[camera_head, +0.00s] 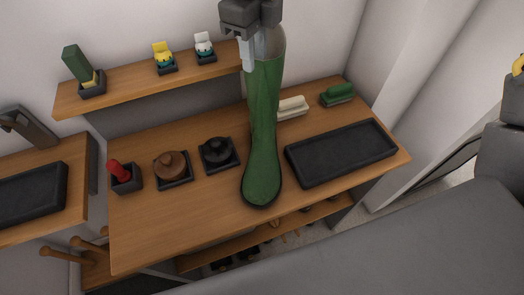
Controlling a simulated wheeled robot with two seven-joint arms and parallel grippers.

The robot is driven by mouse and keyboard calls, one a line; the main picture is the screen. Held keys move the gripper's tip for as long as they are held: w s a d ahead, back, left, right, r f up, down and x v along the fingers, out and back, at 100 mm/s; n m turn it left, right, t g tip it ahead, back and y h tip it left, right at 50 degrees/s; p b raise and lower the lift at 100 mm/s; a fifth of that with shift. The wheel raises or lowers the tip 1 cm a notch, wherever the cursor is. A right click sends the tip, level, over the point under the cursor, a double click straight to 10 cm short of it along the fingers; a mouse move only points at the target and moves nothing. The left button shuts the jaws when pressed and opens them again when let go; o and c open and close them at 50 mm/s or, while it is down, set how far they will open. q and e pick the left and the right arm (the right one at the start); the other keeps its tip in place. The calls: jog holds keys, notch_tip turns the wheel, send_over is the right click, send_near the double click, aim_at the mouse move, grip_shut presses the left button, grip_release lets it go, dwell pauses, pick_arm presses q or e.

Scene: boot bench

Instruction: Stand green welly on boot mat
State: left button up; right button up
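The green welly (264,130) is upright in the middle of the view, toe towards me. My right gripper (257,45) is at its top opening, with a light finger against the shaft, and appears shut on the rim. The boot hides part of the bench; whether its sole touches the wood is hard to tell. A black rimmed mat (340,152), empty, lies on the bench to the right of the boot. Another black tray (30,195) sits on a separate wooden surface at the far left. My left gripper is not in view.
On the bench are a red-handled item (118,172), a brown round pot (171,166), a black round pot (216,151), a cream brush (292,107) and a green brush (338,94). A shelf (125,84) behind holds small items. Bare wood lies at front left.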

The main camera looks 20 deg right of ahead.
jog(key=p, duration=0.2)
send_over(257, 91)
notch_tip(257, 91, down, 4)
jog(key=shift+f, duration=0.5)
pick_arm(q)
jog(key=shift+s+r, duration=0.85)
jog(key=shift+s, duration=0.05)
pick_arm(e)
jog(key=shift+c, duration=0.4)
grip_shut()
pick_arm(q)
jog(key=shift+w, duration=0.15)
pick_arm(e)
jog(key=shift+w+r, duration=0.1)
